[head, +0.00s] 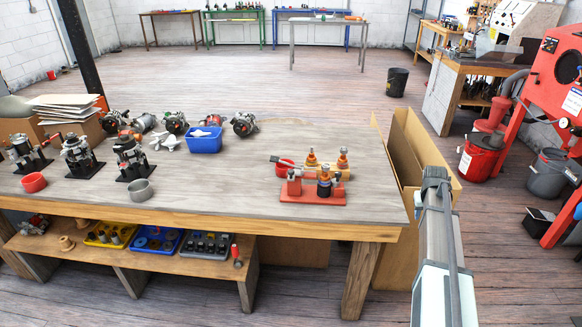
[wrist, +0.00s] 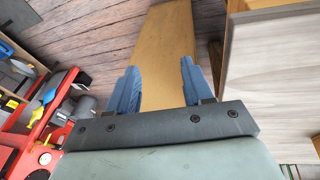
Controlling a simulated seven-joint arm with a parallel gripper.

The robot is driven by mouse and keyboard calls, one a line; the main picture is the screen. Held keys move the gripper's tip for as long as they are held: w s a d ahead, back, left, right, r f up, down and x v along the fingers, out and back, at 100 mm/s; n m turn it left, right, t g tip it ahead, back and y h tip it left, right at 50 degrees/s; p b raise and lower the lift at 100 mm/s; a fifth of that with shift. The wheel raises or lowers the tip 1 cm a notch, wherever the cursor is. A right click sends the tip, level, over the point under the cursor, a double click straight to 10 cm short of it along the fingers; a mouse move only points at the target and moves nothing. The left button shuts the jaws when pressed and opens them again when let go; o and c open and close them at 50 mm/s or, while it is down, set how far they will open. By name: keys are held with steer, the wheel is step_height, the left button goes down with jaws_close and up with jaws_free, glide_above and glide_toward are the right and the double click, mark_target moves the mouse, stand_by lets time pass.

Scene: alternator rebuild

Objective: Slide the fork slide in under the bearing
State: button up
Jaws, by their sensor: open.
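A red press-like fixture (head: 312,197) sits near the right front of the workbench. It has a red base, upright blocks and a dark cylinder with an orange band (head: 324,186). The bearing and the fork slide are too small for me to tell apart from the other parts there. My gripper shows in the wrist view (wrist: 160,85) with its two blue fingers apart and nothing between them. It is over the tan cardboard beside the bench, away from the fixture. In the head view my arm is at the right, and the fingers cannot be made out.
The workbench (head: 220,185) has bare room left of the fixture. Alternator parts, a blue bin (head: 204,140) and black-based stands occupy its left and back. An open cardboard box (head: 405,150) stands against its right end. A red cabinet (head: 555,90) stands far right.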

steer(key=w+a+r, duration=0.1)
steer(key=a+r, duration=0.1)
steer(key=w+a+r, duration=0.1)
steer(key=w+a, duration=0.1)
steer(key=w+a+r, duration=0.1)
steer(key=a+r, duration=0.1)
steer(key=shift+w+a+r, duration=0.2)
steer(key=shift+r, duration=0.15)
steer(key=w+a+r, duration=0.1)
steer(key=a+r, duration=0.4)
steer(key=a, duration=0.5)
steer(key=w+a+r+g+y, duration=0.1)
steer(key=a+r, duration=0.4)
steer(key=a, duration=0.5)
steer(key=a+r+m+y, duration=0.1)
steer(key=a+r, duration=0.4)
steer(key=a, duration=0.5)
steer(key=shift+w+a+r+g, duration=0.1)
steer(key=shift+w+r+g, duration=0.2)
steer(key=shift+w+r, duration=0.1)
step_height(320, 180, up, 7)
steer(key=g, duration=0.1)
glide_above(291, 171)
steer(key=shift+m, duration=0.3)
step_height(291, 171, down, 14)
steer(key=shift+w+r, duration=0.1)
steer(key=shift+c, duration=0.4)
jaws_close()
